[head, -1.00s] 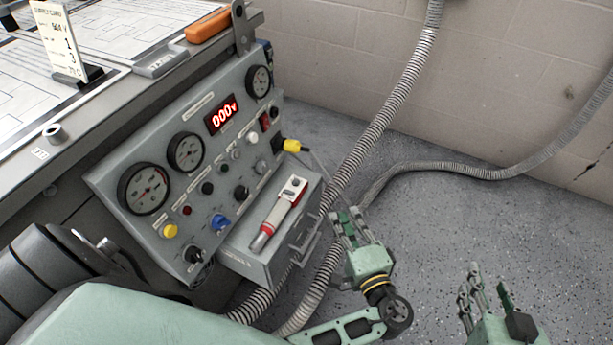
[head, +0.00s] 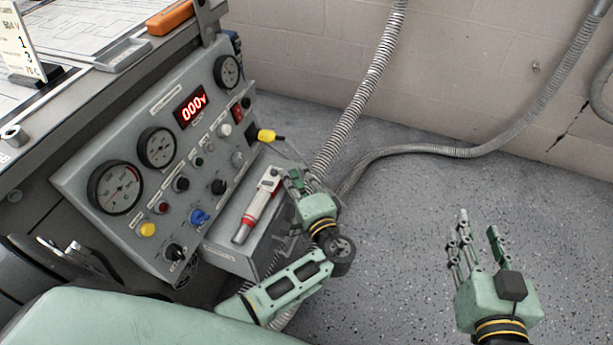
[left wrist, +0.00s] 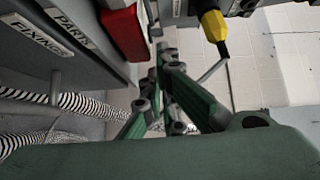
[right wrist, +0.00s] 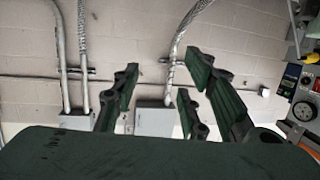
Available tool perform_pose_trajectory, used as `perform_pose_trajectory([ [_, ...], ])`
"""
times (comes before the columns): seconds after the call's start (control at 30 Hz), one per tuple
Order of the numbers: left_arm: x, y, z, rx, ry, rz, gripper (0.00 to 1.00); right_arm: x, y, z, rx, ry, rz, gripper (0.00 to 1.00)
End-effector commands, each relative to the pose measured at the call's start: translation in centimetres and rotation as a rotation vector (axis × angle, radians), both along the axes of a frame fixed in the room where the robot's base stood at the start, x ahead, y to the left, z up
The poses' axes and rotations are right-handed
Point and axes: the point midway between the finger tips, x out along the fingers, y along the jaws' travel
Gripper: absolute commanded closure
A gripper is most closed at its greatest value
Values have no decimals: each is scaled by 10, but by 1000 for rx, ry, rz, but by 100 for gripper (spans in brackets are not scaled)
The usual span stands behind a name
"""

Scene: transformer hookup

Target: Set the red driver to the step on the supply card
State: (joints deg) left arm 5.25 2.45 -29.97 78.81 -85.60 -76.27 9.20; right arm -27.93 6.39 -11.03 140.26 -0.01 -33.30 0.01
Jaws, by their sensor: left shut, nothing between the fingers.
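The red driver (head: 258,205), with a white body and red bands, lies on the sloping top of a grey box at the panel's lower right. A red block (left wrist: 122,33) near the top of the left wrist view is probably part of it. My left gripper (head: 298,181) is shut and empty, close to the right of the driver's upper end; I cannot tell if they touch. My right gripper (head: 480,232) is open and empty over the floor, far to the right. The supply card (head: 17,45) stands at the far left, partly cut off; its small print is hard to read.
A yellow plug (head: 268,136) with a cable sits above my left gripper. A ribbed conduit (head: 352,115) runs behind it. An orange tool (head: 171,17) lies on the bench. Floor at right is clear.

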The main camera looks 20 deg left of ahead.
Motion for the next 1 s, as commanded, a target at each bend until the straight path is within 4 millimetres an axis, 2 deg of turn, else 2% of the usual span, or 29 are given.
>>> perform_pose_trajectory([
  [0.43, -2, 3, 0, 1, 1, -6, 100, 0, -1, -1, -2, 7, -1, 60],
  [0.57, -6, 6, 1, 4, -1, -43, 100, -9, -5, -21, -29, 114, -6, 60],
  [0.8, -19, 13, 1, 9, -5, -214, 100, -41, -21, -68, -91, 380, -25, 60],
  [0.9, -23, 13, -1, 8, -9, -316, 100, -42, -21, -73, -94, 394, -26, 60],
  [1.0, -28, 13, -3, 2, -12, -377, 100, -33, -17, -64, -80, 331, -22, 60],
])
